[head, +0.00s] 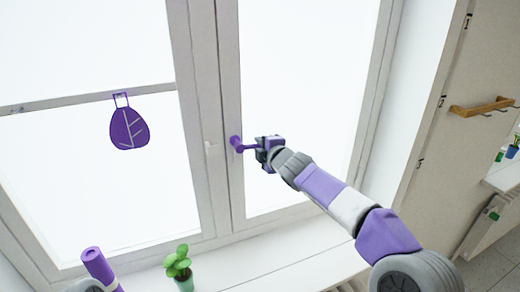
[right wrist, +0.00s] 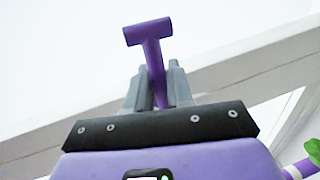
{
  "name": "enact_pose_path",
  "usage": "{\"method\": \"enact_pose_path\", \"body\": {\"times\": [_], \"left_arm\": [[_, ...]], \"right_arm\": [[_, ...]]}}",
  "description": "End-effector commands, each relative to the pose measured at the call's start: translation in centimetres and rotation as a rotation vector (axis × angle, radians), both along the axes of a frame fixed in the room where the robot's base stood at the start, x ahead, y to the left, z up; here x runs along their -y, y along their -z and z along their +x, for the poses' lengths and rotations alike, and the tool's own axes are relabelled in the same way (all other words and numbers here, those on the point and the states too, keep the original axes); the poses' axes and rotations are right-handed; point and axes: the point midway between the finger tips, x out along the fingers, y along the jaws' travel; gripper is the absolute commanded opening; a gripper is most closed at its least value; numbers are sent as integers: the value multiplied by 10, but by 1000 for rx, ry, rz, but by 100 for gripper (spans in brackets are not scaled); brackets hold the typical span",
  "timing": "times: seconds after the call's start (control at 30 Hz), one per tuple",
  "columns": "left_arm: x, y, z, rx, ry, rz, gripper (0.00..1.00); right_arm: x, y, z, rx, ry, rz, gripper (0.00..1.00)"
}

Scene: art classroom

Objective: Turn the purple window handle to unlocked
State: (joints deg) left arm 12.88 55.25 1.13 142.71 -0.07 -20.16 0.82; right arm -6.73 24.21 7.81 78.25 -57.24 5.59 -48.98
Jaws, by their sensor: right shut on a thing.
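The purple window handle (head: 236,143) is on the narrow white frame between two window panes. Its lever points roughly sideways, to the right, in the head view. My right gripper (head: 259,147) is at the lever's free end, shut on it. In the right wrist view the handle (right wrist: 149,32) shows as a T shape, its lever running down between the two grey fingers of my right gripper (right wrist: 156,86). The fingers hide the lever's end. My left gripper is not in view.
A purple leaf ornament (head: 129,129) hangs on the left pane. A purple roll (head: 98,265) and a potted plant (head: 178,265) are at the white sill (head: 265,262), below and left of my right arm. A wooden rack (head: 483,107) is on the right wall.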

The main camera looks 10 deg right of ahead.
Motion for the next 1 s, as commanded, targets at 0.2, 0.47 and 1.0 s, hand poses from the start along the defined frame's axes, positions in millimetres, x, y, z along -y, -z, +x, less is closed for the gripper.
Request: {"method": "enact_pose_path", "body": {"times": [0.2,0.47,1.0], "left_arm": [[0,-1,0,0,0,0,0],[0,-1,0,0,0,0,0],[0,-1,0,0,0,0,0]], "right_arm": [[0,-7,0,23,-1,-82,0],[0,-9,0,30,0,-116,0],[0,-9,0,30,-1,-117,37]]}}
